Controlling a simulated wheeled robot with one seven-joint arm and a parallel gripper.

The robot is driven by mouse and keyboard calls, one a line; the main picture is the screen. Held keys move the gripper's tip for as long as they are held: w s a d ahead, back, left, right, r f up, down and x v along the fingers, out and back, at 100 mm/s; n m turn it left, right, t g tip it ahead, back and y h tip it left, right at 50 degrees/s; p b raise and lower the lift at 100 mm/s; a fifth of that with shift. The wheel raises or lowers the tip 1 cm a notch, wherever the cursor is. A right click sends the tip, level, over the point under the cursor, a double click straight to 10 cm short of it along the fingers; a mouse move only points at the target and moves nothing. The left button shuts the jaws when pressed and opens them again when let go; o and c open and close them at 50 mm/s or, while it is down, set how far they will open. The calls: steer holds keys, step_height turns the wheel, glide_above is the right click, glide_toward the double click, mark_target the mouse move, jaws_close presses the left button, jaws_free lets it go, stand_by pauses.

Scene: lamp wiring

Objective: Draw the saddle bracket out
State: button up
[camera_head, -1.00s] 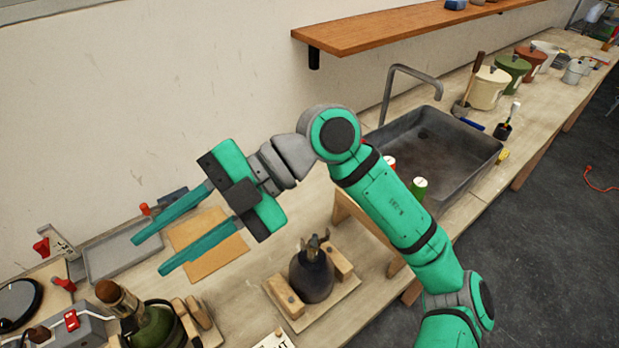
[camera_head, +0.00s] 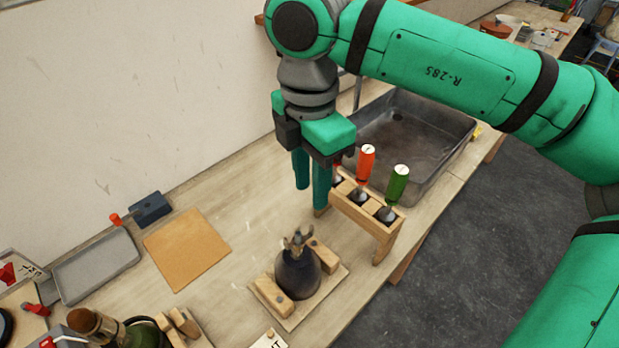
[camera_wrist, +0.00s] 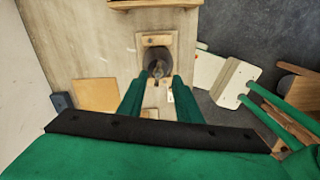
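A dark rounded lamp body (camera_head: 297,273) stands upright between two wooden blocks on a small board (camera_head: 325,292). A small grey forked metal piece (camera_head: 298,238), which looks like the saddle bracket, sticks up from its top. My gripper (camera_head: 311,196) points down behind the lamp body and above the bench, apart from it. Its teal fingers are open with nothing between them. In the wrist view the lamp body (camera_wrist: 157,66) shows beyond the fingertips (camera_wrist: 160,78), roughly in line with the gap. The bracket is too small there to make out clearly.
A wooden rack (camera_head: 365,214) with red-handled and green-handled tools stands right of my gripper, before the sink (camera_head: 440,140). A tan mat (camera_head: 186,249) and grey tray (camera_head: 97,266) lie left. A green bottle-like object (camera_head: 145,333) stands at lower left. Bench between mat and board is clear.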

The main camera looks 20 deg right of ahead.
mark_target(312, 226)
step_height(312, 226, down, 11)
steer(key=shift+r, duration=0.2)
stand_by(0.3)
steer(key=shift+s, duration=0.1)
jaws_close()
steer(key=c, duration=0.6)
jaws_free()
steer(key=shift+c, duration=0.2)
jaws_close()
steer(key=shift+d+r, duration=0.15)
steer(key=shift+r, duration=0.6)
steer(key=shift+d+r, duration=0.15)
steer(key=shift+r, duration=1.2)
steer(key=shift+d+r, duration=0.1)
steer(key=shift+r, duration=1.2)
